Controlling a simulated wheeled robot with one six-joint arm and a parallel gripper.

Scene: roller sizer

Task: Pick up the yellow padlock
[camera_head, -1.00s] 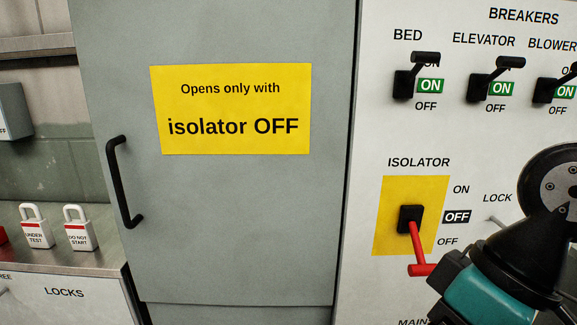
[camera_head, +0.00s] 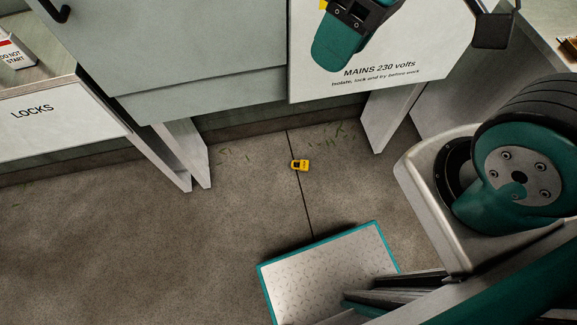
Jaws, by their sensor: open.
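The yellow padlock (camera_head: 300,165) lies on the grey floor, beside a dark floor joint, in the middle of the head view. It is small, with a dark part at its left end. My gripper (camera_head: 352,28) shows in part at the top, teal and black, in front of the white breaker panel. It is open and well apart from the padlock. Its fingertips cannot be made out clearly.
A teal-edged metal plate (camera_head: 325,275) is below the padlock in the picture. Cabinet legs (camera_head: 185,150) stand to the left and panel legs (camera_head: 388,118) to the right. The LOCKS counter (camera_head: 60,115) is at left. Floor around the padlock is clear.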

